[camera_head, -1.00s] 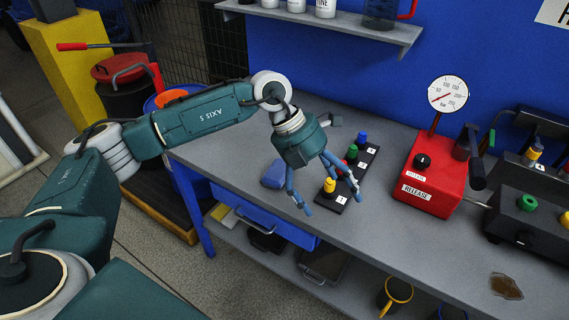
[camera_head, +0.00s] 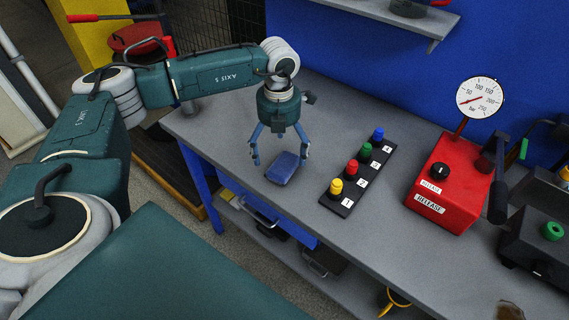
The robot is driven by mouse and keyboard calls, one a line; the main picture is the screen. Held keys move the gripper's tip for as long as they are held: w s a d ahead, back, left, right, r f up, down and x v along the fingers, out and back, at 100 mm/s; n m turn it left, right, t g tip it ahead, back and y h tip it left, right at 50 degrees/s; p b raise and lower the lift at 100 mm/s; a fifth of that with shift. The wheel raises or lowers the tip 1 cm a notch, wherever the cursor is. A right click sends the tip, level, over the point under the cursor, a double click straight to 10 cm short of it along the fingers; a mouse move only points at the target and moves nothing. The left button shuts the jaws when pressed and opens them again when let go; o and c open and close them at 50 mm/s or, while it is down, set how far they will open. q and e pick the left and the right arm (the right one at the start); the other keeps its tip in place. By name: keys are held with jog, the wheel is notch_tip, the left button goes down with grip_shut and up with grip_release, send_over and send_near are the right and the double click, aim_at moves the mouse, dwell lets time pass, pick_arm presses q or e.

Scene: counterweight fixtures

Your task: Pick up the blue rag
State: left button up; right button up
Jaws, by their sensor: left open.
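The blue rag (camera_head: 283,168) lies folded as a small pad on the grey workbench (camera_head: 225,140), near its front left part. My left gripper (camera_head: 279,161) points down above the rag with its blue fingers spread, one to each side of it in the picture. The gripper is open and holds nothing. I cannot tell whether the fingertips touch the bench. My right gripper is not in view.
A black strip with coloured knobs (camera_head: 352,185) lies just right of the rag. Further right stand a red release box (camera_head: 447,185) with a round gauge (camera_head: 480,97) and a black box (camera_head: 545,245). A shelf (camera_head: 400,20) hangs on the blue wall.

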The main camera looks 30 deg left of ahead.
aim_at(280, 162)
pick_arm(q)
notch_tip(280, 162, down, 2)
jog(key=shift+s+f+p, duration=0.1)
jog(key=shift+s+p, duration=0.05)
jog(key=shift+p, duration=0.15)
jog(key=shift+f, duration=0.5)
jog(key=shift+c, duration=0.2)
jog(key=c, duration=1.2)
jog(key=shift+r, duration=0.4)
notch_tip(280, 162, up, 19)
jog(key=b, duration=0.4)
jog(key=shift+r, duration=0.2)
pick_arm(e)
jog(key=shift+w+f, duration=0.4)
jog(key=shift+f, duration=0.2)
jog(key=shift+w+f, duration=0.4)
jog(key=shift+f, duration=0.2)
